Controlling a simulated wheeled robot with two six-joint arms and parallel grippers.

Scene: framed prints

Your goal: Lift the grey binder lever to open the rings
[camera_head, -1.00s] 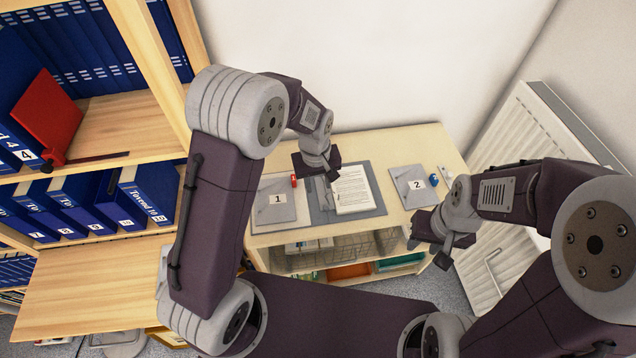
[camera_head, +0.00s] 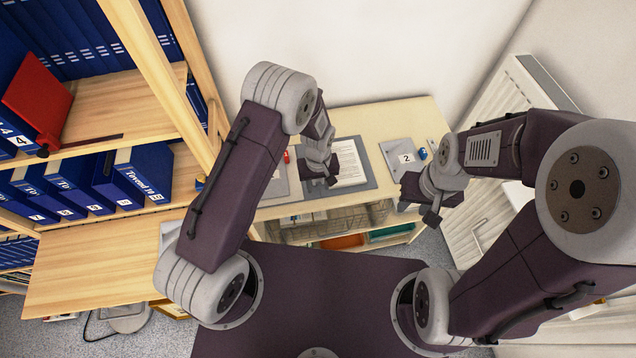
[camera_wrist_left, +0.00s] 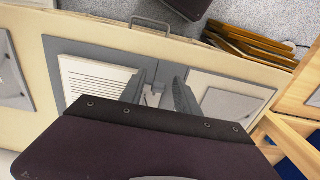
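The open grey binder (camera_head: 369,172) lies on the wooden cabinet top, with a stack of white printed sheets (camera_head: 348,160) on one side.
A grey folder marked 2 (camera_head: 405,159) and a small blue item (camera_head: 422,153) lie right of the binder. A small red item (camera_head: 286,156) is left of it. A shelf of blue binders (camera_head: 143,174) stands left, a white radiator (camera_head: 485,215) right.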

